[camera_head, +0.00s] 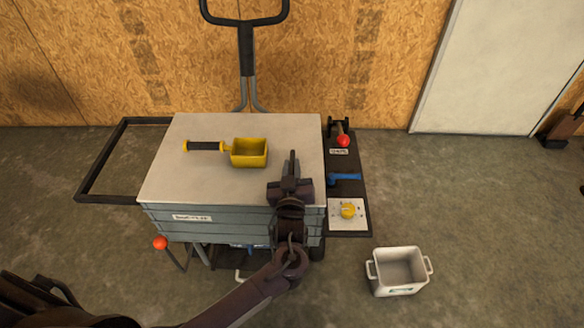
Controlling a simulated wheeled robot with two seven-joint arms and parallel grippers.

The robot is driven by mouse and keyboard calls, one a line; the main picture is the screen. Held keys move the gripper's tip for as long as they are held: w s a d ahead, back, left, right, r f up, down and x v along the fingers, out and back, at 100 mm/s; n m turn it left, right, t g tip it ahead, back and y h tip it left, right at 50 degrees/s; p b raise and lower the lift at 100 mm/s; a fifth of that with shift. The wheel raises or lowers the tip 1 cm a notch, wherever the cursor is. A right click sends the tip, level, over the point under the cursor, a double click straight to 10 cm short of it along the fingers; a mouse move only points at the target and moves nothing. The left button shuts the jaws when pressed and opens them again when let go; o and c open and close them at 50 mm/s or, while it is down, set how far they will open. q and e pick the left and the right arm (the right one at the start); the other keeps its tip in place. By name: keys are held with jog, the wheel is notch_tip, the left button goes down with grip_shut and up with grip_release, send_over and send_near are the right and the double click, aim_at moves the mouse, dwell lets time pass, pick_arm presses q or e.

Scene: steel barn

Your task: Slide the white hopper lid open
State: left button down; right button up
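The white hopper lid (200,140) is a flat pale panel covering the top of the grey hopper (240,223). No opening into the hopper shows. A yellow scoop (250,153) with a black grip lies on the lid near its middle. My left gripper (291,165) is over the lid's front right part, pointing away toward the back. Its fingers are dark and seen nearly edge-on, so I cannot tell whether they are open or whether they touch the lid. The gripper and wrist hide part of the lid's front right edge. My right gripper is not in view.
An empty black frame (92,170) extends left of the hopper. A side panel on the right carries a red-knobbed lever (343,140), a blue handle (344,179) and a yellow knob (348,210). A white bin (398,271) stands on the floor. A black handle (246,50) rises behind.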

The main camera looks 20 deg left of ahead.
aim_at(157, 199)
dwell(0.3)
